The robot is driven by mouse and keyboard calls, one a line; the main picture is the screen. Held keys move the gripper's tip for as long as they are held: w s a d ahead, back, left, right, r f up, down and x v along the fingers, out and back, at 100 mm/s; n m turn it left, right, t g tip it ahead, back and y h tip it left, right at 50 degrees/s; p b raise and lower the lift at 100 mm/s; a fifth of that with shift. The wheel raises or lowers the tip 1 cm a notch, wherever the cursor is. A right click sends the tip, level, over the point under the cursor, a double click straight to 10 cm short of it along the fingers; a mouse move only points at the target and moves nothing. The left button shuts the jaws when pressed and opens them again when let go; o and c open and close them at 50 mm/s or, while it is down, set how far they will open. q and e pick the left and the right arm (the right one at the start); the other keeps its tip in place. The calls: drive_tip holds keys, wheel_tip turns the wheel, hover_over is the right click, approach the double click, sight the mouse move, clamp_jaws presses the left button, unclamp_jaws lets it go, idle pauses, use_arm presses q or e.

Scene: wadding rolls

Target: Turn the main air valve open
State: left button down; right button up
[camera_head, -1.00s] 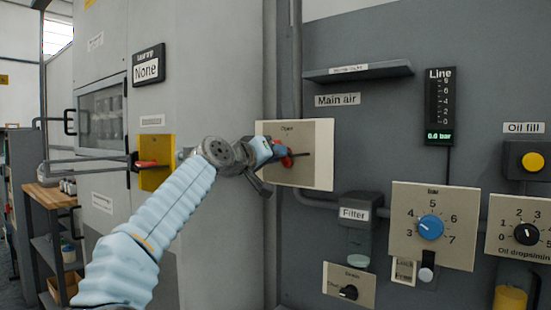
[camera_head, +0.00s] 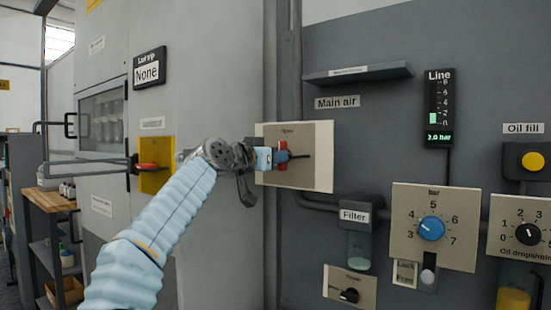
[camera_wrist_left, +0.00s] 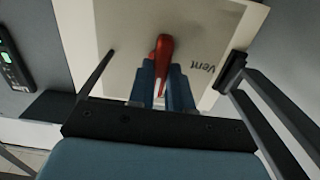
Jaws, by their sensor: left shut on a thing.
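The main air valve is a beige plate (camera_head: 312,172) under the "Main air" label, with a red handle (camera_head: 283,157) in front of it. My left gripper (camera_head: 274,158) reaches in from the left and is shut on the red handle. In the left wrist view, the red handle (camera_wrist_left: 163,52) stands between the two blue fingers of my left gripper (camera_wrist_left: 162,82). The plate (camera_wrist_left: 105,25) fills the background there and carries the word "Vent". The line gauge (camera_head: 439,110) reads 2.0 bar with a short green bar. My right gripper is out of view.
A grey shelf (camera_head: 358,73) juts out above the valve. A filter bowl (camera_head: 358,230), a blue pressure knob (camera_head: 431,229) and an oil knob (camera_head: 527,234) sit to the right. A yellow bracket (camera_head: 156,165) with a red handle is on the cabinet at left.

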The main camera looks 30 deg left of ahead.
use_arm(q)
drive_tip(key=shift+f, duration=0.1)
idle(0.3)
drive_tip(key=c, duration=1)
unclamp_jaws()
drive_tip(key=shift+c, duration=0.2)
drive_tip(key=s+a+b, duration=0.1)
drive_tip(key=s+b, duration=0.3)
drive_tip(key=s, duration=0.9)
drive_tip(key=shift+s, duration=0.4)
